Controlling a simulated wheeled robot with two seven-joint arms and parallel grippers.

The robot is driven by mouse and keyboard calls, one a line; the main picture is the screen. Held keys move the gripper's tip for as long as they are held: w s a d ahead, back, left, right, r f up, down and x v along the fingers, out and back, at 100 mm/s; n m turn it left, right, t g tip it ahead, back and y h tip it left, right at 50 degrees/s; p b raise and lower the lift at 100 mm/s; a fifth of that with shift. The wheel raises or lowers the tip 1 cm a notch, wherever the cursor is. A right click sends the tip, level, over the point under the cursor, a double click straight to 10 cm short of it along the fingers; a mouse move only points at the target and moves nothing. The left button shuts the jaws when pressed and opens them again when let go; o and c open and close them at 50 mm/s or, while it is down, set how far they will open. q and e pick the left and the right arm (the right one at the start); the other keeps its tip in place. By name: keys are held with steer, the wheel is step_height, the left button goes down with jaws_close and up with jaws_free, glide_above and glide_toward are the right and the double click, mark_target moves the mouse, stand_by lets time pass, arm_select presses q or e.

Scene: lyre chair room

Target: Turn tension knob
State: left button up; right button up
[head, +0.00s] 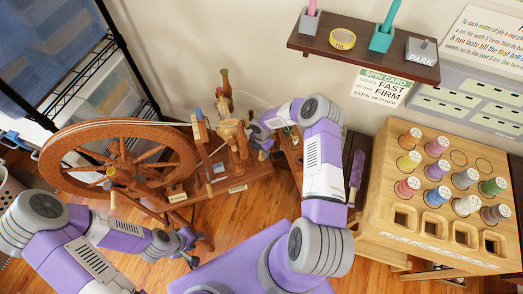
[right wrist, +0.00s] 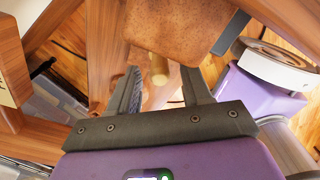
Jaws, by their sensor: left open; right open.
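The wooden spinning wheel (head: 120,160) stands on the floor at the left of the head view, with its upright posts and spindle parts (head: 228,130) at its right. My right gripper (head: 262,140) is beside these parts. In the right wrist view the right gripper (right wrist: 160,80) is open, and a pale round wooden knob (right wrist: 158,68) shows between its fingers, beneath a brown wooden board. I cannot tell whether the fingers touch the knob. This looks like the tension knob; in the head view I cannot make it out. My left gripper (head: 193,248) is open and empty, low in front of the wheel.
A wooden rack (head: 380,205) with several coloured yarn spools stands at the right. A wall shelf (head: 350,50) holds a yellow tape ring (head: 342,39) and small holders. A black wire shelf (head: 85,65) with bins is at the back left. A purple surface (head: 235,262) lies in front.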

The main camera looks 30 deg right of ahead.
jaws_close()
steer(key=n+b, duration=0.1)
steer(key=n, duration=0.2)
steer(key=shift+n+b, duration=0.35)
steer(key=shift+n, duration=0.05)
steer(key=n+b, duration=0.1)
steer(key=n, duration=0.3)
steer(key=shift+n, duration=0.4)
stand_by(0.4)
jaws_free()
